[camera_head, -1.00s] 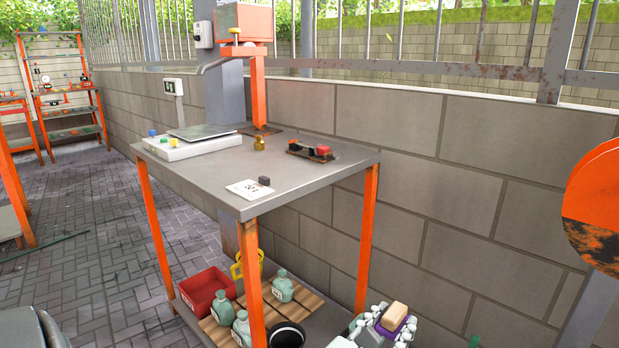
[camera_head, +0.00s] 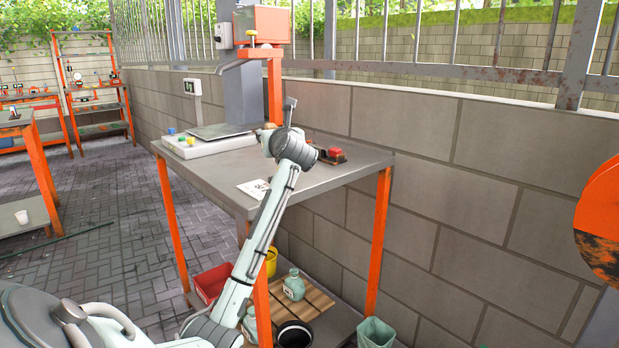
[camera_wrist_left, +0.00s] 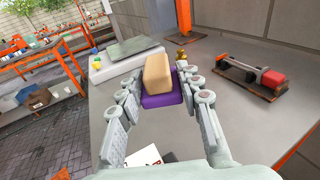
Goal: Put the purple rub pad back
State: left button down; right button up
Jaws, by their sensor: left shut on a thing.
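The purple rub pad (camera_wrist_left: 165,99) is purple underneath with a tan block (camera_wrist_left: 158,72) on top. It is between the fingers of my left gripper (camera_wrist_left: 160,83) in the left wrist view, over the grey tabletop. I cannot tell its exact height above the top. My left gripper is shut on it. In the head view my left arm reaches up from the lower left to the table (camera_head: 225,180); its wrist hides the gripper and the pad there. My right gripper is not in view.
A white scale (camera_head: 205,145) stands at the table's back left. A dark holder with a red block (camera_head: 333,153) lies at the right. A paper card (camera_wrist_left: 145,157) lies near the front. A block wall (camera_head: 450,180) runs behind. Below are a red bin (camera_head: 212,281) and bottles.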

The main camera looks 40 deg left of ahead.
pick_arm(q)
jog(key=shift+s+a+r+g, duration=0.15)
jog(key=shift+a, duration=0.3)
jog(key=shift+s+a+r+g, duration=0.1)
jog(key=shift+a+g, duration=0.05)
jog(key=shift+a, duration=0.25)
jog(key=shift+w+a+f, duration=0.1)
jog(key=shift+f, duration=0.05)
jog(key=b, duration=0.1)
send_over(311, 178)
jog(key=shift+n, duration=0.3)
notch_tip(311, 178, down, 6)
jog(key=shift+f, duration=0.25)
notch_tip(311, 178, down, 4)
jog(key=shift+b, duration=0.35)
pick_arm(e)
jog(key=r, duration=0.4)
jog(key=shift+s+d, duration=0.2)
